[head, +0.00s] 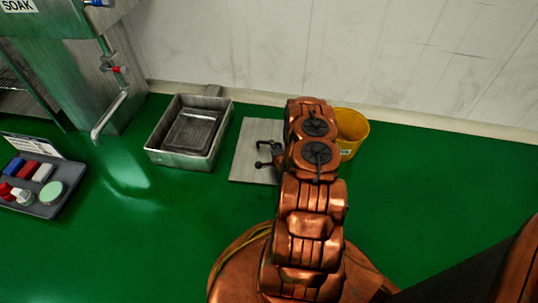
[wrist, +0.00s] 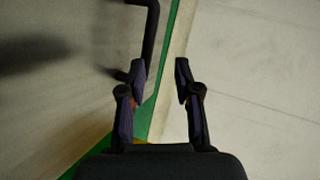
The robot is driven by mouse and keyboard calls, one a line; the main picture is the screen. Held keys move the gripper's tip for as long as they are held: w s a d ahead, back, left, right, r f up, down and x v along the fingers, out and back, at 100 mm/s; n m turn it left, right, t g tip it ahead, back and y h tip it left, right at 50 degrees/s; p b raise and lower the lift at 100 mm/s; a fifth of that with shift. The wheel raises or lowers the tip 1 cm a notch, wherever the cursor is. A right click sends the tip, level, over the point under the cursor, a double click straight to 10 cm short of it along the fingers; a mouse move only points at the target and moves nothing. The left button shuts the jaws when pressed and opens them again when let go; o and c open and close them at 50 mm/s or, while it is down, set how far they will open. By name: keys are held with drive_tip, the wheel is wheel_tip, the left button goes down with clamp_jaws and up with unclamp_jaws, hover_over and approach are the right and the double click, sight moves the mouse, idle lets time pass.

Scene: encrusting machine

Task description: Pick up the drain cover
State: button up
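The drain cover (head: 246,168) is a flat grey plate on the green floor, between a metal basin and a yellow bucket. My arm hides its right side. It also fills the left of the wrist view (wrist: 55,110). A black bent bar handle (wrist: 151,30) stands out from it there, just above and left of my fingers, with a dark shadow to its left. My gripper (wrist: 160,78) is open, with nothing between its fingertips. The left finger is close to the handle's lower end; I cannot tell whether they touch. In the head view, dark parts over the plate are hard to separate into handle and gripper.
The metal basin (head: 152,151) holds a grey rectangular tray (head: 192,132). The yellow bucket (head: 352,128) stands right of the cover, partly behind my arm. A pale wall (head: 400,65) runs close behind. A machine with a pipe stands left. Floor in front is mostly clear.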

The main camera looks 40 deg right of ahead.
sight(269, 146)
drive_tip(key=shift+s+f+m, duration=0.15)
drive_tip(key=shift+s+f, duration=0.1)
drive_tip(key=shift+f, duration=0.25)
drive_tip(key=shift+s+f+m, duration=0.15)
drive_tip(key=shift+s+f, duration=0.05)
drive_tip(key=shift+f, duration=0.3)
drive_tip(key=shift+w+f+b, duration=0.1)
drive_tip(key=shift+w+b, duration=0.05)
drive_tip(key=shift+b, duration=0.2)
drive_tip(key=shift+b+x, duration=0.5)
drive_tip(key=shift+x, duration=0.75)
drive_tip(key=b+x, duration=0.3)
drive_tip(key=x, duration=0.1)
drive_tip(key=shift+w, duration=0.3)
drive_tip(key=shift+w+d, duration=0.15)
drive_tip(key=shift+w, duration=0.1)
drive_tip(key=shift+c, duration=0.4)
clamp_jaws()
